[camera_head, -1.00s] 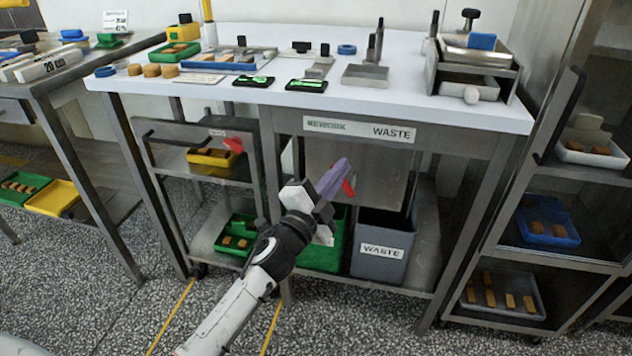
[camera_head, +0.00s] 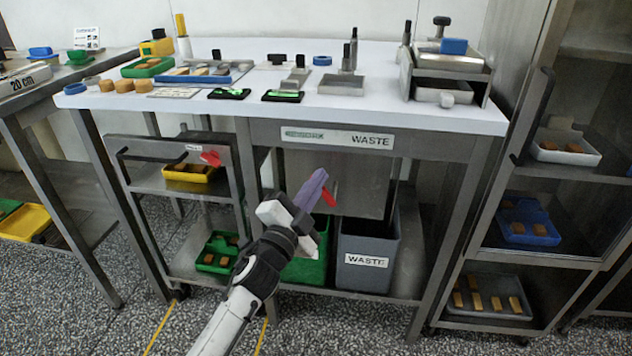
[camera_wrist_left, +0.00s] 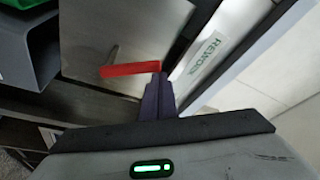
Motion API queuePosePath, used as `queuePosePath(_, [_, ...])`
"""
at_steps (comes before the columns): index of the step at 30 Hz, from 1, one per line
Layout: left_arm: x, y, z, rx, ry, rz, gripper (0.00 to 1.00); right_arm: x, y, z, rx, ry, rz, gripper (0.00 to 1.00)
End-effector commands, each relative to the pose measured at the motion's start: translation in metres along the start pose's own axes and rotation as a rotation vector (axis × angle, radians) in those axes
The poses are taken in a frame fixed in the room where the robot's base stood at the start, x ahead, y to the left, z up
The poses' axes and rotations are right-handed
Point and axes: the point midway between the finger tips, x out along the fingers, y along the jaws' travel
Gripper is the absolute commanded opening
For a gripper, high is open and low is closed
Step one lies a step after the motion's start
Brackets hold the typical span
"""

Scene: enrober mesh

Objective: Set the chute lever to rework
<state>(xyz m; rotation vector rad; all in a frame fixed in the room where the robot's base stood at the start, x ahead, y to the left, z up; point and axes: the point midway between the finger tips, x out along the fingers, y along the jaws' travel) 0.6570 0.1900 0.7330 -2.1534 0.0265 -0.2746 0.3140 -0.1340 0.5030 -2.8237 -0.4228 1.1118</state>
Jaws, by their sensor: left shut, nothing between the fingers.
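The chute lever (camera_head: 329,196) is a red bar on the metal chute panel (camera_head: 362,190) below the worktop; its lower end points down and right in the head view. My left gripper (camera_head: 320,178) is shut and empty, its purple fingers beside the lever and partly covering it. In the left wrist view the fingertips (camera_wrist_left: 157,84) are at one end of the red lever (camera_wrist_left: 130,69); I cannot tell whether they touch. The label strip above reads REWORK (camera_head: 303,134) at left and WASTE (camera_head: 370,141) at right. My right gripper is not in view.
A grey WASTE bin (camera_head: 368,262) and a green bin (camera_head: 305,268) stand below the chute. A tall rack (camera_head: 497,250) stands at right. The worktop (camera_head: 440,117) overhangs the gripper.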

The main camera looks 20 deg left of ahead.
Motion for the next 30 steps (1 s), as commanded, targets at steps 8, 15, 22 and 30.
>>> queuePosePath(8, [-0.005,0.000,-0.035,-0.003,0.000,0.001,0.00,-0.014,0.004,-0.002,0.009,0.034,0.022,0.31])
queuePosePath(15, [-0.059,-0.001,-0.036,-0.003,0.002,-0.001,0.00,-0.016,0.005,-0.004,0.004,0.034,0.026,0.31])
queuePosePath(22, [-0.086,-0.001,-0.036,-0.001,0.005,-0.002,0.00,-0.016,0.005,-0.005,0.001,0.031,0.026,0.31])
queuePosePath(30, [-0.090,-0.002,-0.036,-0.001,0.006,-0.004,0.00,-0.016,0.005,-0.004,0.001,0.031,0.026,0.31])
